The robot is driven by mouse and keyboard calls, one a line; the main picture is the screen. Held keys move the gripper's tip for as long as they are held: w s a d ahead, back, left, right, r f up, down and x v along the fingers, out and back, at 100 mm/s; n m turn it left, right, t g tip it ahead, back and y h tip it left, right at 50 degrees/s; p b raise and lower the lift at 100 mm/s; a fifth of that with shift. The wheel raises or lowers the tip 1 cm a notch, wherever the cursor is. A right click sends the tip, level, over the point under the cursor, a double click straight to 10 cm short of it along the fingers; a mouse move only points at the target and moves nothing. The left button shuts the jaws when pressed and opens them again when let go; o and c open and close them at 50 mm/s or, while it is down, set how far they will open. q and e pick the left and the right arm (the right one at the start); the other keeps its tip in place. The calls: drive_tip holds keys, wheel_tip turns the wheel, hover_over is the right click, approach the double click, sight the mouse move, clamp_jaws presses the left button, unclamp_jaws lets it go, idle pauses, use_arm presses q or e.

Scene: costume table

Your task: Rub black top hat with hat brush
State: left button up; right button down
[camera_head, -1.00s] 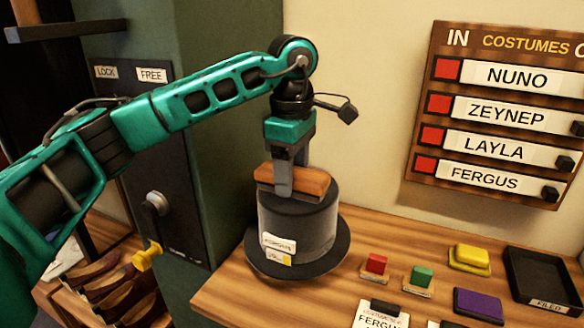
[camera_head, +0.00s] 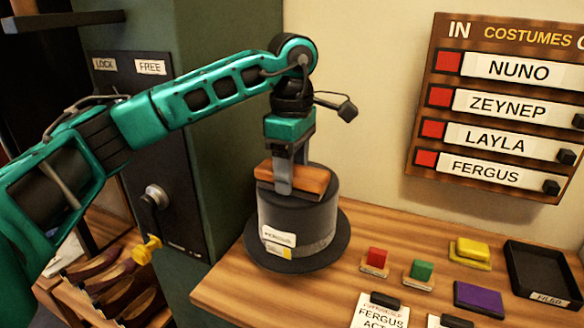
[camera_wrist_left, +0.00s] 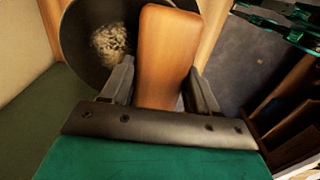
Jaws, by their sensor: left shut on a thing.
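The black top hat (camera_head: 300,222) stands on its brim on the wooden table, with a paper label on its front. My left gripper (camera_head: 284,184) is shut on the brown wooden hat brush (camera_head: 305,180), which lies across the top of the hat's crown. Whether its underside touches the crown cannot be told for certain. In the left wrist view the brush (camera_wrist_left: 165,55) sits between the two fingers, and a pale dusty patch (camera_wrist_left: 112,45) shows on the dark hat beside it. My right gripper is not in view.
Red (camera_head: 376,257) and green (camera_head: 421,270) blocks, a yellow pad (camera_head: 471,250), a purple pad (camera_head: 478,298) and a black tray (camera_head: 547,272) lie right of the hat. A costume board (camera_head: 495,110) hangs behind. A green cabinet (camera_head: 222,130) stands left.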

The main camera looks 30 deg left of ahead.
use_arm(q)
drive_tip(key=shift+f, duration=0.45)
drive_tip(key=shift+w+r, duration=0.15)
drive_tip(key=shift+w, duration=0.35)
drive_tip(key=shift+w+p, duration=0.85)
drive_tip(key=shift+w, duration=0.55)
drive_tip(key=shift+w+a+f, duration=0.1)
drive_tip(key=shift+w, duration=1.05)
drive_tip(key=shift+w+a+f, duration=0.1)
drive_tip(key=shift+w, duration=1)
drive_tip(key=shift+s, duration=0.1)
